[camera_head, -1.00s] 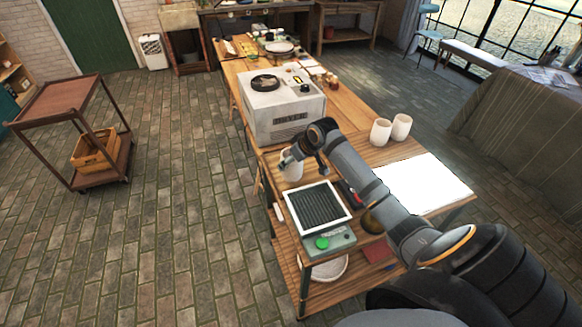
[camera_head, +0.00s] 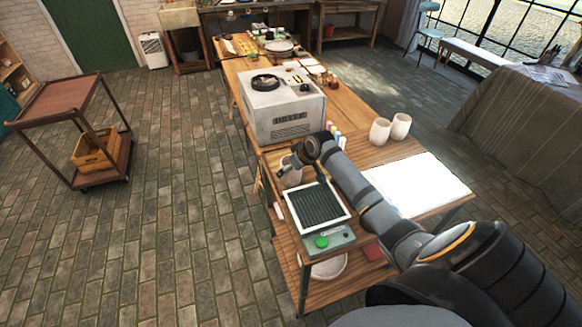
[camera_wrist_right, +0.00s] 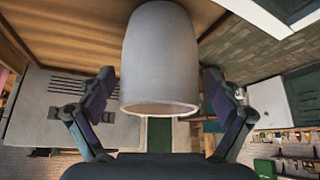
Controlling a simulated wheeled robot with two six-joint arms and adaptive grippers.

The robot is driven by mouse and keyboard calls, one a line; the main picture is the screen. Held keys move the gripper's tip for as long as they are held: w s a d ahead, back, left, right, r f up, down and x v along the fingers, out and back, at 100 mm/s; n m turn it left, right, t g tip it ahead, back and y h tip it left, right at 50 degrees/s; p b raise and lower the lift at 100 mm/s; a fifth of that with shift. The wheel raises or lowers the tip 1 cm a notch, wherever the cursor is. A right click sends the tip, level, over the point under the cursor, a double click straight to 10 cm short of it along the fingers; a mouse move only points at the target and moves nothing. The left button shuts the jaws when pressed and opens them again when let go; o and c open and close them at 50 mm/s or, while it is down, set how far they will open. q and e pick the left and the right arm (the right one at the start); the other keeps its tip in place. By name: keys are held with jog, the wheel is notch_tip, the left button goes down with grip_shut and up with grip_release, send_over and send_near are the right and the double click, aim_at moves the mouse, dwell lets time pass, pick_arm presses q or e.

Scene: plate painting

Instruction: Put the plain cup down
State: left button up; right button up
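The plain pale cup (camera_head: 291,176) is at the left edge of the wooden table, just behind the black-ribbed tray. My right gripper (camera_head: 294,164) is beside it and partly hides it. In the right wrist view the cup (camera_wrist_right: 160,60) is between the two fingers of my right gripper (camera_wrist_right: 160,95), rim towards the bottom of the picture. A narrow gap shows between each finger and the cup's side, so the fingers look open around it. The cup looks upright and seems to rest on the table, though its base contact is hidden. My left gripper is not in view.
A white box-shaped machine (camera_head: 285,110) stands close behind the cup. The ribbed tray (camera_head: 345,226) with a green-button unit (camera_head: 322,242) is in front. Two other pale cups (camera_head: 380,131) and a white sheet (camera_head: 425,184) are to the right.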

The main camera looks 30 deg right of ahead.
jog(key=shift+s+r, duration=0.15)
jog(key=shift+r, duration=0.3)
jog(key=a+v, duration=0.1)
jog(key=v, duration=1)
jog(key=shift+d+r, duration=0.2)
jog(key=shift+d, duration=0.3)
